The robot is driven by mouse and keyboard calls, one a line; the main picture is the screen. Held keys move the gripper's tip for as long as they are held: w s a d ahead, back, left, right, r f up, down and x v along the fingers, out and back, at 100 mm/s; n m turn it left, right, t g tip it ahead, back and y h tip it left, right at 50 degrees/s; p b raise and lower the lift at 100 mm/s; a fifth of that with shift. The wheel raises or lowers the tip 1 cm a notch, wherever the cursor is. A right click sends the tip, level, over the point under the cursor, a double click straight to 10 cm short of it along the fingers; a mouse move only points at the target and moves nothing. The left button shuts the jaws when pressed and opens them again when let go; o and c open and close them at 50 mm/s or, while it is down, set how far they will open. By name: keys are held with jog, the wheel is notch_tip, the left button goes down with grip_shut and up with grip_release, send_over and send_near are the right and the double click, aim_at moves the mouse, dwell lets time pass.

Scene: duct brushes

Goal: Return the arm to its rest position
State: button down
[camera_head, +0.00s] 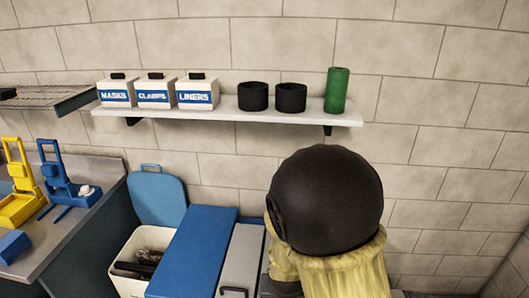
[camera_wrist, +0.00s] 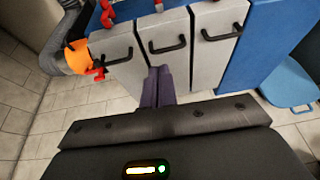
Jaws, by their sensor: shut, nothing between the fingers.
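My gripper (camera_wrist: 158,72) shows in the wrist view. Its two dark purple fingers are together and nothing is held between them. They point toward the front of a cabinet with grey drawer fronts (camera_wrist: 118,65) and black handles; whether they touch it I cannot tell. In the head view my gripper is not seen. A large dark rounded form (camera_head: 325,200) with a pale yellow part below it fills the lower right of the head view and hides what is behind; I cannot tell whether it is part of my arm.
A wall shelf (camera_head: 225,112) holds three labelled boxes, two black cups and a green cylinder (camera_head: 337,90). A white bin (camera_head: 122,268) stands left of the blue cabinet top (camera_head: 195,250). An orange piece (camera_wrist: 76,57) sits by the drawers. Tiled floor (camera_wrist: 82,106) shows clear below them.

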jog(key=s+d+r, duration=0.3)
jog(key=d+r, duration=0.1)
jog(key=d, duration=0.1)
jog(key=s+d+r+n+g, duration=0.1)
jog(key=s+d+r, duration=0.2)
jog(key=d+r, duration=0.1)
jog(key=shift+d+g, duration=0.3)
jog(key=shift+d, duration=0.45)
jog(key=shift+r, duration=0.1)
dwell(0.4)
